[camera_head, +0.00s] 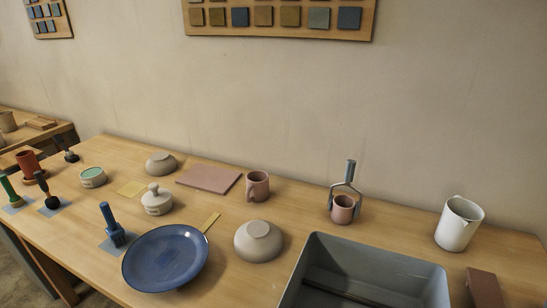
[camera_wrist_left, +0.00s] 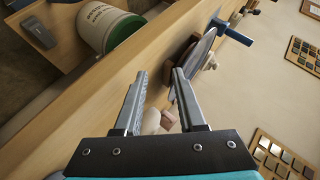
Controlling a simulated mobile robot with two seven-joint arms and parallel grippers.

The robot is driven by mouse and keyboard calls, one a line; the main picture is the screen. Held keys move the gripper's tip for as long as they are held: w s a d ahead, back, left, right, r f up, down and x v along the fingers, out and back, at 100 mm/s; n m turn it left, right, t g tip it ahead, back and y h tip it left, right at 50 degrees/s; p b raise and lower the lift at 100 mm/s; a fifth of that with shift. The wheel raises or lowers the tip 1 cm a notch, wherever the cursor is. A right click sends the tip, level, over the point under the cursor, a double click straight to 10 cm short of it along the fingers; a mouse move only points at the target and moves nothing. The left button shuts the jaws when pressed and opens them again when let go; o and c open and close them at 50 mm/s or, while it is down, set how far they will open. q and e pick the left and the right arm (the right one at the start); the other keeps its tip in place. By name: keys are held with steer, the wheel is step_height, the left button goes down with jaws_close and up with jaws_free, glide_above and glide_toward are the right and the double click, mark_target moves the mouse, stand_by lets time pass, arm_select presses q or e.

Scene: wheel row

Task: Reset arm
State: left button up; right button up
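My left gripper (camera_wrist_left: 160,74) shows only in the left wrist view. Its two grey fingers stand apart with nothing held between the tips. The wooden table is behind them, and a pale rounded object (camera_wrist_left: 152,121) shows lower down between the fingers, partly hidden. A blue plate (camera_wrist_left: 203,54) is seen on the table beyond the fingers. Neither of my grippers shows in the head view. My right gripper is in no frame.
The table (camera_head: 105,240) holds a blue plate (camera_head: 165,258), bowls (camera_head: 258,241), a pink mug (camera_head: 257,186), a small pot in grey tongs (camera_head: 343,208), a white pitcher (camera_head: 459,224) and a grey basin (camera_head: 430,272). A green-rimmed bucket (camera_wrist_left: 105,26) stands beside the table.

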arm_select(q)
steer(key=s+d+f+n+g+h, duration=0.1)
steer(key=s+d+n+g+h, duration=0.15)
steer(key=s, duration=0.35)
steer(key=s+d+n+g+h, duration=0.1)
steer(key=s+n+g+h, duration=0.2)
steer(key=s, duration=0.4)
step_height(320, 180, down, 21)
steer(key=m+g, duration=0.1)
steer(key=g, duration=0.1)
steer(key=s+a+f+g, duration=0.1)
steer(key=s+a+f, duration=0.1)
steer(key=s+f, duration=1.3)
steer(key=shift+s+a+g, duration=0.25)
steer(key=shift+s+g, duration=0.1)
steer(key=shift+s, duration=0.2)
